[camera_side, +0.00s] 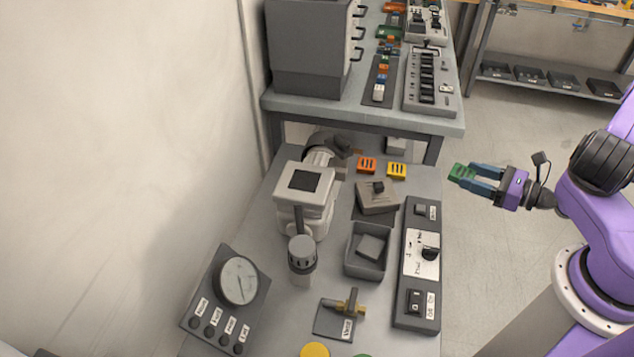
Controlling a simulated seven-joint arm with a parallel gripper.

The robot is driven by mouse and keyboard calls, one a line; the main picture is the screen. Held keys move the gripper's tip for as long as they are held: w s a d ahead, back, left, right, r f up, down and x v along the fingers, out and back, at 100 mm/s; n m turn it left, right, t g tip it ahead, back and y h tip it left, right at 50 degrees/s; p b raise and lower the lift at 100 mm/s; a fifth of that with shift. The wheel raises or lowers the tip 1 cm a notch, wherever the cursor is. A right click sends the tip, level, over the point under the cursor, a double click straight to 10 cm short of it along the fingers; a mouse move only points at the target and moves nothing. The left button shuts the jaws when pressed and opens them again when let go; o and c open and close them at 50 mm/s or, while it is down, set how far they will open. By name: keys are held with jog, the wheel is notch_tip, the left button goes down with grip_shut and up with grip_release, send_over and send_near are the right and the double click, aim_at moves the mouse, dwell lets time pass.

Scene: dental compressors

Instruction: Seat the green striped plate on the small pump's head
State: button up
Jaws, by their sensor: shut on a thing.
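The green striped plate (460,172) is held at the tips of my gripper (474,175). My gripper is shut on it, in the air to the right of the workbench's right edge. A pale, boxy pump (305,187) stands on the bench to the left, with a dark square on its top face. I take it for the small pump, but no label on it is readable. The plate is well apart from it.
An orange striped plate (367,165) and a yellow striped plate (396,170) lie on the bench (405,187) between pump and gripper. A grey block (377,197), an open bin (366,255), a switch panel (421,262) and a gauge panel (235,290) crowd the bench.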

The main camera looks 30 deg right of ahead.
jog(key=w+a+n+g+y, duration=0.1)
jog(key=a+n+g+y, duration=0.45)
jog(key=a, duration=1.05)
jog(key=w+a+n+g+y, duration=0.1)
jog(key=a+n+g+y, duration=0.45)
jog(key=a, duration=1.05)
notch_tip(320, 180, up, 9)
jog(key=m+t+h, duration=0.5)
jog(key=t, duration=0.1)
send_over(319, 183)
jog(key=a, duration=0.2)
jog(key=shift+s+d+r, duration=0.15)
jog(key=shift+s+d, duration=0.1)
jog(key=shift+s, duration=0.05)
jog(key=shift+w+d+m+t, duration=0.3)
jog(key=shift+d+m+t, duration=0.25)
jog(key=shift+m+t, duration=0.05)
jog(key=shift+d+f+h, duration=0.15)
jog(key=shift+f+h, duration=0.1)
jog(key=shift+h, duration=0.25)
jog(key=shift+f, duration=2.7)
jog(key=shift+f, duration=0.6)
